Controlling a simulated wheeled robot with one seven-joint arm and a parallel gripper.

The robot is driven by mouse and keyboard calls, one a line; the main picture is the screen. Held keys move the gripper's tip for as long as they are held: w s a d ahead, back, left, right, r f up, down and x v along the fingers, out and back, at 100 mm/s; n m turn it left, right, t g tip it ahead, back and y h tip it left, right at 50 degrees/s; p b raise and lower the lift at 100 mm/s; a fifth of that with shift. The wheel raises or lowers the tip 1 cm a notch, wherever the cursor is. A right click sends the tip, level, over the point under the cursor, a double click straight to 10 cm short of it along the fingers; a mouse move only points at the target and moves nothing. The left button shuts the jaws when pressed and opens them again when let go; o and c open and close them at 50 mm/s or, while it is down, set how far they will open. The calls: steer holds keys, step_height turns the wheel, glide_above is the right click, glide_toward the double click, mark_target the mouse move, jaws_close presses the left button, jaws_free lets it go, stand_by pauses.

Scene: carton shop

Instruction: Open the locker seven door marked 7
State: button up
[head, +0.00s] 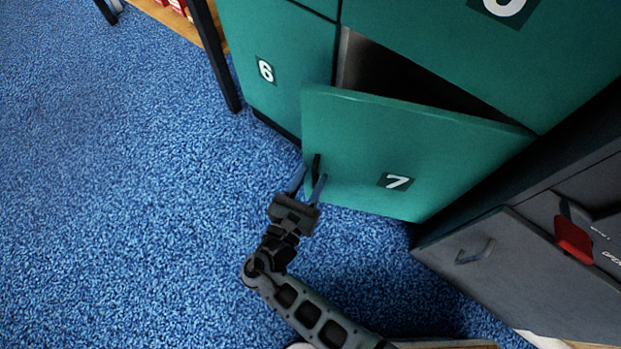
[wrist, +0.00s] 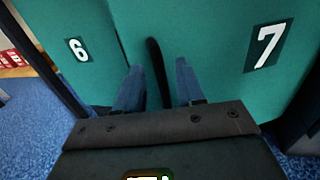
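The green locker door marked 7 (head: 360,145) stands partly open in the head view, hinged on its right side. A dark gap shows above its top edge. It also fills the right of the wrist view (wrist: 215,60). Its dark vertical handle (head: 316,167) is near the door's left edge. My gripper (head: 308,184) is at this handle. In the wrist view the handle (wrist: 158,70) stands between my two fingers (wrist: 158,82), with visible space on both sides, so the fingers are apart and not closed on it.
The locker door marked 6 (head: 275,60) is shut, to the left. A dark grey cabinet (head: 530,275) with a handle and a red item (head: 573,240) stands close on the right. Blue carpet (head: 130,200) lies clear to the left.

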jaws_close()
stand_by(0.4)
stand_by(0.4)
